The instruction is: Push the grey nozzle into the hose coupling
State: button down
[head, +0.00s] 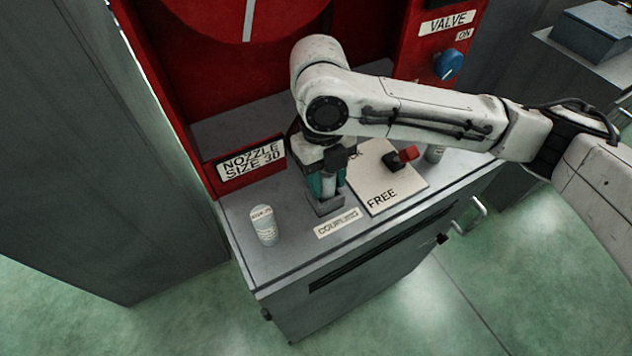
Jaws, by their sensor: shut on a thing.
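My gripper (328,190) points down over the grey cabinet top, with teal fingers. It is shut on a narrow grey thing (328,184), which I take to be the grey nozzle; the fingers hide most of it. Right below is a small grey block (325,207), seemingly the hose coupling, behind a label (337,223) that seems to read COUPLING. The nozzle is above or at this block. I cannot tell whether it is inside it.
A white labelled cylinder (263,225) stands left of the block. Another pale cylinder (435,153) is partly hidden under my arm. A red-and-black lever (402,157) sits on a white plate (383,190) marked FREE. Behind are a "NOZZLE SIZE 30" sign (251,161) and a blue valve knob (448,64).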

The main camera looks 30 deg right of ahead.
jog(key=shift+f, duration=0.1)
jog(key=c, duration=0.6)
grip_release()
jog(key=shift+c, duration=0.2)
jog(key=r, duration=0.4)
jog(key=w+r, duration=0.1)
jog(key=r, duration=0.7)
jog(key=shift+w+r+b, duration=0.1)
jog(key=shift+w+b, duration=0.25)
jog(key=shift+w, duration=0.05)
